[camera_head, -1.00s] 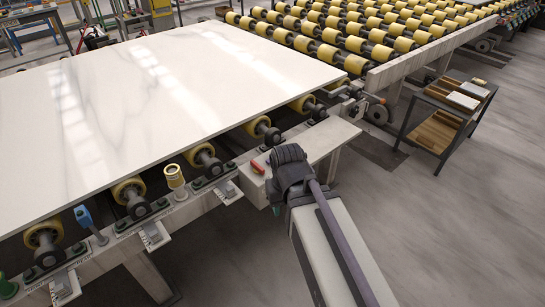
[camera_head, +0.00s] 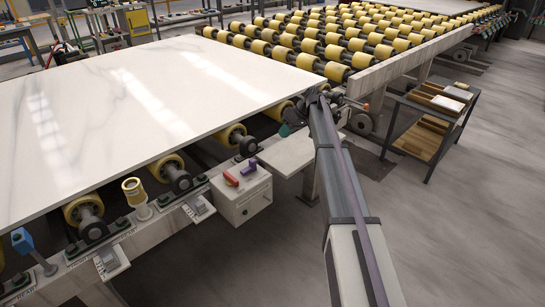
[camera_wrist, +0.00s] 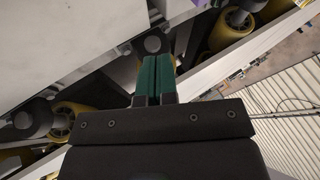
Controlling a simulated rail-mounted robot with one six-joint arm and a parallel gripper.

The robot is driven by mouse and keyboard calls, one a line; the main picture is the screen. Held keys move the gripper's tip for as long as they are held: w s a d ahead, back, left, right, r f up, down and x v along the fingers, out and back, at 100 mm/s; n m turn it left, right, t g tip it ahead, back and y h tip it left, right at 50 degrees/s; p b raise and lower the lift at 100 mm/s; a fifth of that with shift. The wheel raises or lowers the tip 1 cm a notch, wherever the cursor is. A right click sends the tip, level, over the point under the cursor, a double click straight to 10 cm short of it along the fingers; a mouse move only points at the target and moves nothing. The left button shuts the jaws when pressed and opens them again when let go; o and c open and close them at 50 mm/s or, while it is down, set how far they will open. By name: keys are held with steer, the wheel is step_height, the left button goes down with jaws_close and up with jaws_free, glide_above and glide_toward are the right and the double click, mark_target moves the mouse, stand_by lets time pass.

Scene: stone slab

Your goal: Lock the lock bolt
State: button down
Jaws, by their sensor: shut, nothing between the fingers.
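My gripper (camera_head: 285,130) is at the conveyor's side, by the near right corner of the marble slab. My own arm covers part of it in the head view. In the wrist view the two green fingers of my gripper (camera_wrist: 156,76) are together and hold nothing. Their tips point at the conveyor frame, near a dark round roller end (camera_wrist: 153,44). A dark metal fitting (camera_head: 337,98) sits at the gap between the two conveyors, just right of my arm. It may be the lock bolt; its bolt and position cannot be made out, and my arm partly hides this area.
The marble slab (camera_head: 140,110) lies on yellow rollers. A control box (camera_head: 240,194) with red and purple handles stands on the conveyor's near side, left of my arm. A shelf cart (camera_head: 432,125) stands at right. The floor at lower right is clear.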

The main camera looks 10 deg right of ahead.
steer(key=shift+s+a+r+n, duration=0.1)
steer(key=shift+s+a+n, duration=0.3)
steer(key=shift+n, duration=0.1)
steer(key=b, duration=0.8)
glide_toward(248, 167)
steer(key=w+d+f, duration=0.1)
steer(key=w+f, duration=0.1)
steer(key=w+d+f, duration=0.2)
steer(key=shift+w+d, duration=0.2)
steer(key=shift+w, duration=0.1)
steer(key=a, duration=0.1)
steer(key=s+a, duration=0.2)
steer(key=a, duration=0.1)
